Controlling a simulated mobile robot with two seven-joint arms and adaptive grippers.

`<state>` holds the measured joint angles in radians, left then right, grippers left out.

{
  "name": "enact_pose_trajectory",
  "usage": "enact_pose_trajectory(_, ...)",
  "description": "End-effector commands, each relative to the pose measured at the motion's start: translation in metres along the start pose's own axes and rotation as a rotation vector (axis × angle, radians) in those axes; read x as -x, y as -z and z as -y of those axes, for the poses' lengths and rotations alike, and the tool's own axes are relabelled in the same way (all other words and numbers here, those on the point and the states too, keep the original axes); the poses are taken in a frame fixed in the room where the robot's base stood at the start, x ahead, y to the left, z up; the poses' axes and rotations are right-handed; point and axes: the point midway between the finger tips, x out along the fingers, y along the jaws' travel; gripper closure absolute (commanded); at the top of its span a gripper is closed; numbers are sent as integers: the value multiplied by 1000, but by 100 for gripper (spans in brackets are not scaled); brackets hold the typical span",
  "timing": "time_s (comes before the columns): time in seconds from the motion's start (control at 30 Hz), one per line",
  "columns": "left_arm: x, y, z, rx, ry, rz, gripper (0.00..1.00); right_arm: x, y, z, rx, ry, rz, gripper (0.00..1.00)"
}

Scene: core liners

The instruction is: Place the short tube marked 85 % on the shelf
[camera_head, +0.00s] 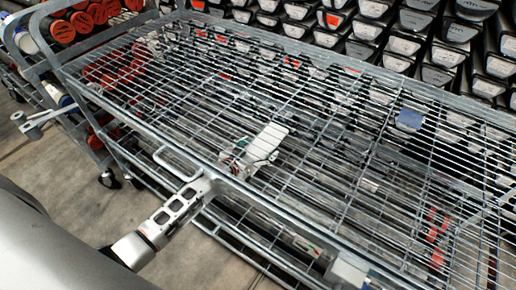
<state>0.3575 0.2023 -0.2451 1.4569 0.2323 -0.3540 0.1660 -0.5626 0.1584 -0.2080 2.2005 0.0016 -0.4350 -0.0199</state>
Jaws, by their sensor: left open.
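The wire shelf (360,185) is the top of a metal trolley and fills most of the head view. My left gripper (203,188) reaches in from the lower left at the shelf's near left edge. Its metal parts have cut-outs. It is open, and I see nothing held in it. A pale, block-like piece (265,143) with green and reddish marks at its near end shows at the shelf, just beyond the gripper. I cannot tell what it is. I cannot read an 85 % mark on any tube. My right gripper is not clearly in view.
Dark tubes with pale labels (402,46) are stacked behind the trolley. Tubes with red ends (82,22) fill a rack at the upper left. The trolley's raised handle (50,60) stands at the left. Much of the wire top looks bare. Open floor (60,170) shows at the left.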

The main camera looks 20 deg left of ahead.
Motion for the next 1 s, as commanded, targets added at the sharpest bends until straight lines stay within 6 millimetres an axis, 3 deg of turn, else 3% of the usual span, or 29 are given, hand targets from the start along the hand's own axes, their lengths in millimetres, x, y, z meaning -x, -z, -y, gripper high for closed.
enact_pose_trajectory(0.23, 18, 4, 0, -1, 0, -4, 20, 5, 4, -2, 2, -4, -3, 0)
enact_pose_trajectory(0.7, 102, 4, 0, -2, 1, -3, 20, 9, -2, -9, 0, -22, 22, 0)
enact_pose_trajectory(1.0, 128, -9, -6, -8, -3, 12, 20, 13, -13, -4, -10, -17, 44, 0)
